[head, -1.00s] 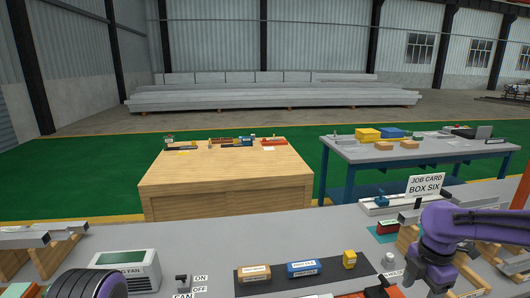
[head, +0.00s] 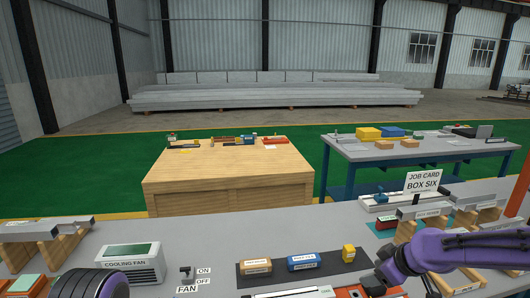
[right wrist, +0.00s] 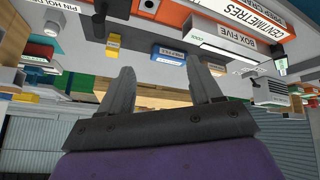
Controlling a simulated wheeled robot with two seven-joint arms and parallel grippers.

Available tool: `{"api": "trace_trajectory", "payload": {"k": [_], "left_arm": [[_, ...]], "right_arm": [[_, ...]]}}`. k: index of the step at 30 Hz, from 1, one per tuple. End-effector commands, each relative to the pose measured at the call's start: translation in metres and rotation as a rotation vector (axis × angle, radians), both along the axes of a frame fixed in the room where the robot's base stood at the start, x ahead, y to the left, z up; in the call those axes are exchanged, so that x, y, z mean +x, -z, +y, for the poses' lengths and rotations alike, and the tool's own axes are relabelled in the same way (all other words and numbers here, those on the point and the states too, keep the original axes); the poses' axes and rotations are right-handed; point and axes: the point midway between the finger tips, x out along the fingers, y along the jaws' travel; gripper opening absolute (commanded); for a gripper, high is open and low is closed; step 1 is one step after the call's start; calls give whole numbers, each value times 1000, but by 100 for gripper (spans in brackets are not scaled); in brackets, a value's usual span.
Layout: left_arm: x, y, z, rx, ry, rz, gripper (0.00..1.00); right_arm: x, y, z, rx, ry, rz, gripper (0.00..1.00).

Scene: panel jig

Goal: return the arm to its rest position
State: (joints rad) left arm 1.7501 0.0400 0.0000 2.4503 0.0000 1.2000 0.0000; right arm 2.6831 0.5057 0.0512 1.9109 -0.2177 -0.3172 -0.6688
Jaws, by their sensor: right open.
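My right arm, purple, comes in from the right in the head view, low over the near bench. Its gripper (head: 376,284) is at the lower edge, small and partly cut off, close to the orange-framed item there. In the right wrist view the gripper (right wrist: 158,66) shows two grey fingers spread apart with nothing between them. That view looks tilted over, with the bench items along its top. A rounded dark and purple part of my left arm shows at the lower left of the head view; its gripper is out of sight.
The grey bench (head: 215,250) carries a cooling fan box (head: 130,262), a fan switch (head: 187,272), a dark mat (head: 322,271) with small boxes, and a job card (head: 422,182) reading box six. Beams on wooden supports (head: 484,215) stand at the right. A wooden table (head: 228,190) stands beyond.

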Motion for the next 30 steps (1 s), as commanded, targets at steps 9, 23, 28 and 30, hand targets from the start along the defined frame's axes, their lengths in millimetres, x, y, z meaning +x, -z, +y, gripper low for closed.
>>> {"api": "trace_trajectory", "payload": {"k": [9,23,28,30], "left_arm": [[0,17,0,0,0,0,65],[0,34,0,0,0,0,65],[0,34,0,0,0,0,65],[0,34,0,0,0,0,65]], "right_arm": [[-81,171,7,431,999,-36,64],[-344,316,-18,79,1288,194,64],[-351,318,-17,68,1289,209,64],[-350,318,-17,70,1288,209,64]]}}
